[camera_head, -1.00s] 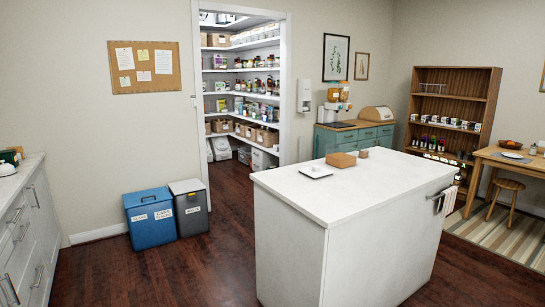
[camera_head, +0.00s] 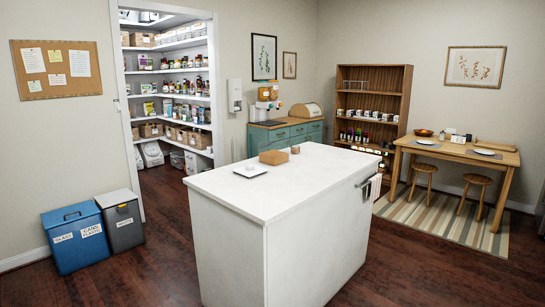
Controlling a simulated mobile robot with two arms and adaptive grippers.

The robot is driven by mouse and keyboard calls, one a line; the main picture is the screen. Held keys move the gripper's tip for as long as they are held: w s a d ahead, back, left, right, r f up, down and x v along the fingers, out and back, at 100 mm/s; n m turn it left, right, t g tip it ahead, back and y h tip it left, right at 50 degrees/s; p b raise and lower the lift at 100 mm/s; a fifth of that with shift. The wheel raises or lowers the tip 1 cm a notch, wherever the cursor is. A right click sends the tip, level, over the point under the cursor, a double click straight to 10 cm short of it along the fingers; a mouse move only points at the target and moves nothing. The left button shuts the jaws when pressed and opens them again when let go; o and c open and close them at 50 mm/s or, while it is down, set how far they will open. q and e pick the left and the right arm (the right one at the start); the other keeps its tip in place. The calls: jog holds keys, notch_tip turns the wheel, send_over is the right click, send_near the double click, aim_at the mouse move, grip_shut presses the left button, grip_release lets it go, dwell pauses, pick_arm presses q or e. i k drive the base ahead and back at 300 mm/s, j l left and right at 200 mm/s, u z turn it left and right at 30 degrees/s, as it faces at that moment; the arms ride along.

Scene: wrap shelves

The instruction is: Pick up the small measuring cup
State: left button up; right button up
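I cannot make out a small measuring cup for certain. A small brownish cup-like object (camera_head: 295,149) stands on the white island counter (camera_head: 290,185), near its back edge. It is too small to tell what it is. A brown box-like block (camera_head: 273,157) sits beside it to the left, and a flat white item (camera_head: 250,171) with a dark edge lies further left. Neither of my grippers shows in the view.
A blue bin (camera_head: 76,238) and a grey bin (camera_head: 121,220) stand at the left by the pantry doorway. A wooden shelf (camera_head: 395,83) and a dining table (camera_head: 465,152) with stools are at the right. Dark floor is open around the island.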

aim_at(294, 149)
jog(key=i+l+z, duration=0.45)
jog(key=i, duration=0.25)
jog(key=i+l+z, duration=0.2)
jog(key=i, duration=0.7)
jog(key=i+z, duration=0.2)
jog(key=i, duration=0.65)
jog(key=i+u, duration=0.4)
jog(key=i+l+u, duration=0.15)
jog(key=u, duration=0.25)
jog(key=i+l+u, duration=0.25)
jog(key=u, duration=0.15)
jog(key=i+l+u, duration=0.2)
jog(key=l+u, duration=0.2)
